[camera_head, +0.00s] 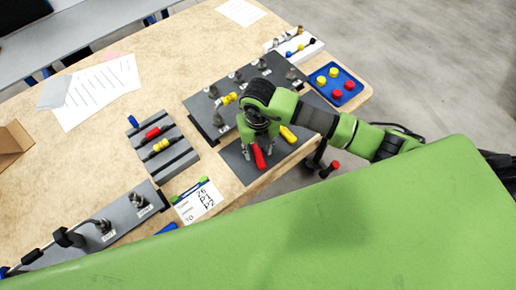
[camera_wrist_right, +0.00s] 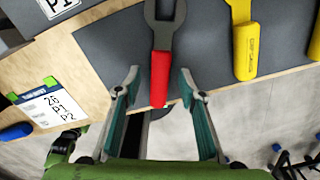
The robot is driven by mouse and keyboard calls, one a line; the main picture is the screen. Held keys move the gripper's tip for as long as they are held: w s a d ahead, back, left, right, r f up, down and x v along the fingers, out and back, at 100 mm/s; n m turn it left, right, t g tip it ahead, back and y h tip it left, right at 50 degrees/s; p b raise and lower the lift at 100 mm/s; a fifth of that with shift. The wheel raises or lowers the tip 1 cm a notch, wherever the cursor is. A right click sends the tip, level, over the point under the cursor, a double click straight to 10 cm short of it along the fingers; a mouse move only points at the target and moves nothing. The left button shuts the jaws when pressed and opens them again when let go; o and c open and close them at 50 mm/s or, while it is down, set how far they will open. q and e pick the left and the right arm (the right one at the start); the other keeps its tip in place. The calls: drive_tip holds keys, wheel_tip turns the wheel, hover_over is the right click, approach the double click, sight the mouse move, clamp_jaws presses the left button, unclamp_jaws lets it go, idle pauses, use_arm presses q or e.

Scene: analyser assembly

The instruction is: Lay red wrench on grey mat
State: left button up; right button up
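The red wrench lies on the grey mat (camera_head: 236,170), and its red handle (camera_head: 258,157) shows below my right gripper (camera_head: 259,158) in the head view. In the right wrist view, the red wrench (camera_wrist_right: 160,78) has a grey open jaw pointing away, and its handle end reaches toward the mat's near edge. My right gripper (camera_wrist_right: 159,88) is open, with one finger on each side of the handle end and visible gaps to both. My left gripper is not in view.
A yellow-handled wrench (camera_wrist_right: 244,45) lies to the right of the red one; its handle (camera_head: 289,134) shows in the head view. A blue tray (camera_head: 350,92) with red and yellow caps stands farther right. A label card (camera_head: 198,201) stands left of the mat.

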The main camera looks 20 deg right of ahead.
wheel_tip(320, 180, up, 12)
idle(0.5)
